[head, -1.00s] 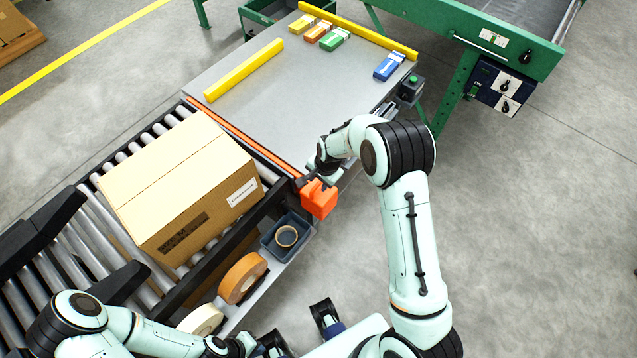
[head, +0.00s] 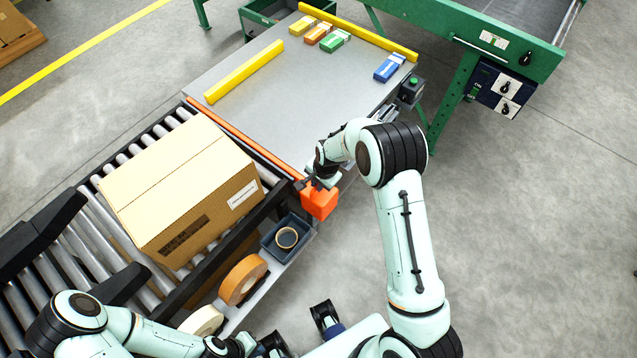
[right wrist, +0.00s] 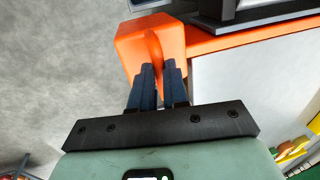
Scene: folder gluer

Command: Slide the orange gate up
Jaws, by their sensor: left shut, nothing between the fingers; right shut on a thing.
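The orange gate (head: 245,137) is a thin bar lying across the end of the roller conveyor, along the near edge of the grey table. Its orange end block (head: 319,201) sticks out at the right end. My right gripper (head: 307,183) is at this block. In the right wrist view, the fingers of my right gripper (right wrist: 158,72) are shut on a raised orange part of the end block (right wrist: 140,45). My left gripper (head: 262,346) is low at the bottom edge of the head view, away from the gate, shut and empty.
A large cardboard box (head: 180,190) sits on the roller conveyor (head: 95,215) just before the gate. The grey table (head: 290,95) holds yellow rails and several small coloured boxes. A shelf beside the conveyor bears a blue tray (head: 268,243) and tape rolls (head: 243,280).

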